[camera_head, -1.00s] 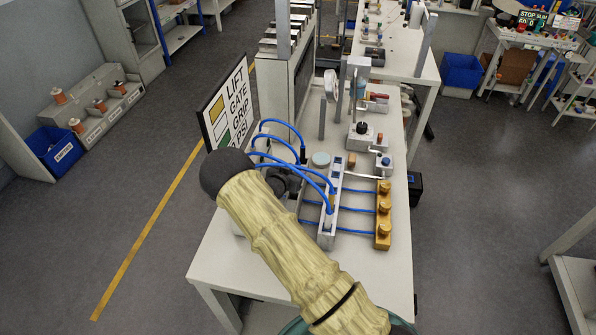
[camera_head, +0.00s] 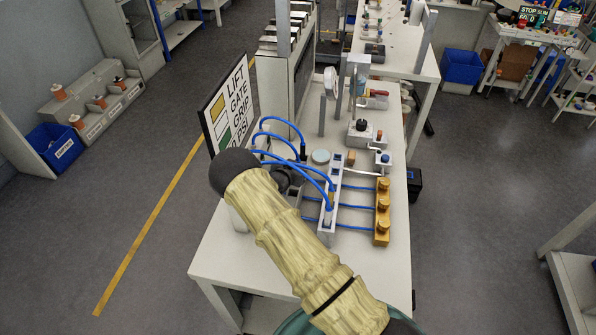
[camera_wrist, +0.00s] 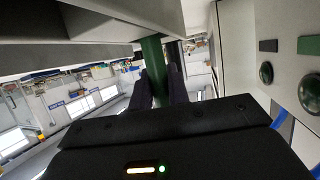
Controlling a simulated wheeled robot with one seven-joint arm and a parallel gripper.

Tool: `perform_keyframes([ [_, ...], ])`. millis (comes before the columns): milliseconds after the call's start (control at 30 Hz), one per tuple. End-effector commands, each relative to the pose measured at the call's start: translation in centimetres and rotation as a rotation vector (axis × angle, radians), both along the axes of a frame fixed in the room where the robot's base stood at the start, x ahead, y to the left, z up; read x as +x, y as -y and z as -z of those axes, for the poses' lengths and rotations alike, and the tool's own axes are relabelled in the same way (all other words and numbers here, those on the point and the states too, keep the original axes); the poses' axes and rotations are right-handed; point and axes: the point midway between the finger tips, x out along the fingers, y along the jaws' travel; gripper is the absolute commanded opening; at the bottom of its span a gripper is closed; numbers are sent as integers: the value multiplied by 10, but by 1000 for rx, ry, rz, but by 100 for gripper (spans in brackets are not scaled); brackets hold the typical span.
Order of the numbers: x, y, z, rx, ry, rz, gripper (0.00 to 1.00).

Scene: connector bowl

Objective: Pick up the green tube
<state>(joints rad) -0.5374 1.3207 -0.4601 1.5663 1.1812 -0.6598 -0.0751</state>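The green tube (camera_wrist: 152,58) shows in the wrist view, between the two dark fingers of my gripper (camera_wrist: 160,88). Both fingers lie close along its sides with no clear gap, so my gripper looks shut on it. The tube's upper end passes behind a pale grey edge and its lower part goes behind the gripper body. In the head view my arm hides the gripper and the tube.
The white worktable (camera_head: 245,262) bears a pale block (camera_head: 328,225) with blue hoses and a brass block (camera_head: 382,222) on the right. A sign board (camera_head: 228,104) stands at the back left. In the wrist view a pale panel (camera_wrist: 240,50) is close on the right.

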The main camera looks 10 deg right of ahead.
Motion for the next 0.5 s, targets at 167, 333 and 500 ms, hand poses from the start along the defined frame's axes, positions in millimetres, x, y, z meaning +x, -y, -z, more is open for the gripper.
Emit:
perform_keyframes([
  [167, 0, 0, 0, 0, 0, 0, 0],
  [333, 0, 0, -1, 1, 1, 0, 0],
  [500, 1, 0, -10, 2, 3, 0, 0],
])
